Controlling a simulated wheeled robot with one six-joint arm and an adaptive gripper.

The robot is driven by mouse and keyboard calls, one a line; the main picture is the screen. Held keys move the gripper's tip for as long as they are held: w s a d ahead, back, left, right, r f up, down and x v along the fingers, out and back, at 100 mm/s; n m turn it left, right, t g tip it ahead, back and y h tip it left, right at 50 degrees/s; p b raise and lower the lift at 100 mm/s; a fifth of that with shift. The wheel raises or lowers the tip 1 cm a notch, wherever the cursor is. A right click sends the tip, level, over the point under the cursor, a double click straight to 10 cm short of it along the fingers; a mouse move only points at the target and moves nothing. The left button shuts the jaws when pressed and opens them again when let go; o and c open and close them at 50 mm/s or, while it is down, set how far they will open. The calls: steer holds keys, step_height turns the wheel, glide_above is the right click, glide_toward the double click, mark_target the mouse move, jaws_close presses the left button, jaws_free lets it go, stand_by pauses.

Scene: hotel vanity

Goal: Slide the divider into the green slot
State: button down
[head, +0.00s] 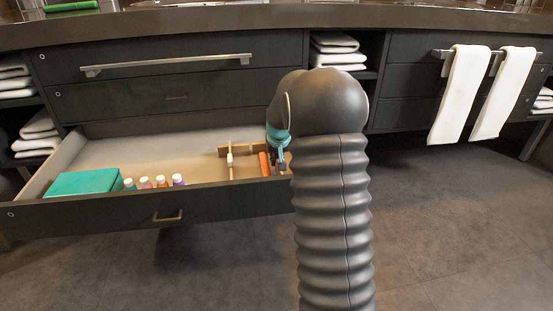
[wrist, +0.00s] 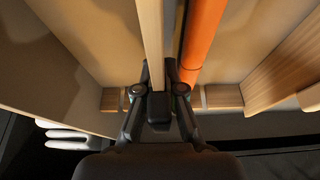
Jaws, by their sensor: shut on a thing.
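My gripper (wrist: 158,72) is shut on a pale upright wooden strip, which I take as the divider (wrist: 151,30); it runs away from the fingers in the wrist view. In the head view my gripper (head: 281,163) is low at the right end of the open drawer (head: 105,155), mostly hidden behind my arm. An orange cylinder (wrist: 200,40) lies close to the right of the divider; it also shows in the head view (head: 264,163). Whether the divider touches the drawer floor is unclear.
Wooden rails (head: 240,150) and an upright wooden piece (head: 230,163) stand left of my gripper in the drawer. A teal box (head: 85,183) and several small bottles (head: 145,183) line the drawer's front left. A wooden wall (wrist: 285,65) stands to the right in the wrist view.

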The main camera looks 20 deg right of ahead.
steer(key=shift+f, duration=0.6)
stand_by(0.3)
steer(key=c, duration=1.2)
jaws_free()
steer(key=v, duration=1.1)
steer(key=shift+s+a+r, duration=0.1)
steer(key=shift+s+r, duration=0.15)
steer(key=shift+r, duration=0.2)
